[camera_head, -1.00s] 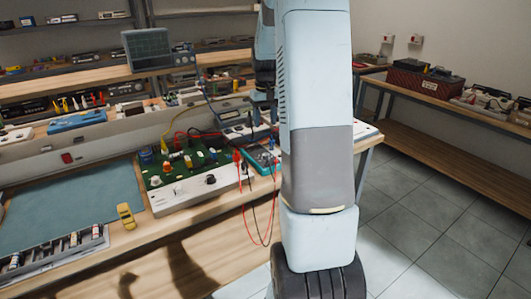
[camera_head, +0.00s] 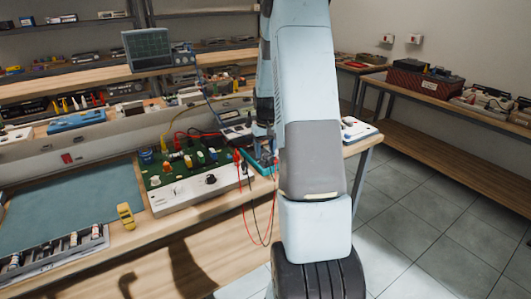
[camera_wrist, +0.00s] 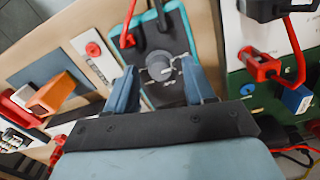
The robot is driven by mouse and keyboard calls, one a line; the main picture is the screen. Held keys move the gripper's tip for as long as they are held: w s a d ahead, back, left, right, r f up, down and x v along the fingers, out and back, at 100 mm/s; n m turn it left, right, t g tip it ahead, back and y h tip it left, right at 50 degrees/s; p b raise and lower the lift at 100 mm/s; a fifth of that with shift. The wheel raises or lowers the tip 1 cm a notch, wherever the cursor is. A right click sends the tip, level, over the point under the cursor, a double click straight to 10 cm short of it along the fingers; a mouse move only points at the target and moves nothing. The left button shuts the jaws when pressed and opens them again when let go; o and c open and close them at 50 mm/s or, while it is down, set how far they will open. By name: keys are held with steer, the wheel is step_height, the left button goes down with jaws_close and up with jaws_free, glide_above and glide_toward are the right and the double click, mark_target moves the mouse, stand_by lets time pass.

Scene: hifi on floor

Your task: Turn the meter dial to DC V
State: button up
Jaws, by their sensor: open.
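The teal-edged meter (camera_wrist: 173,40) lies in the upper middle of the wrist view, with a grey round dial (camera_wrist: 159,68) on its dark face. The dial's markings are too small to read. My gripper (camera_wrist: 159,74) is open, with one blue finger on each side of the dial in this view. I cannot tell whether the fingers touch it or how far above it they are. A red plug (camera_wrist: 127,40) and a black lead are on the meter. In the head view the meter (camera_head: 262,164) is partly hidden by my arm, and my gripper (camera_head: 265,142) is just over it.
A green circuit board with a white front panel (camera_head: 186,194) stands left of the meter, with coloured parts and leads on it. Red and black leads (camera_head: 246,215) hang over the bench edge. A blue mat (camera_head: 75,203) and a yellow object (camera_head: 126,215) lie farther left.

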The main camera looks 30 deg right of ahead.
steer(key=shift+f, duration=0.5)
jaws_close()
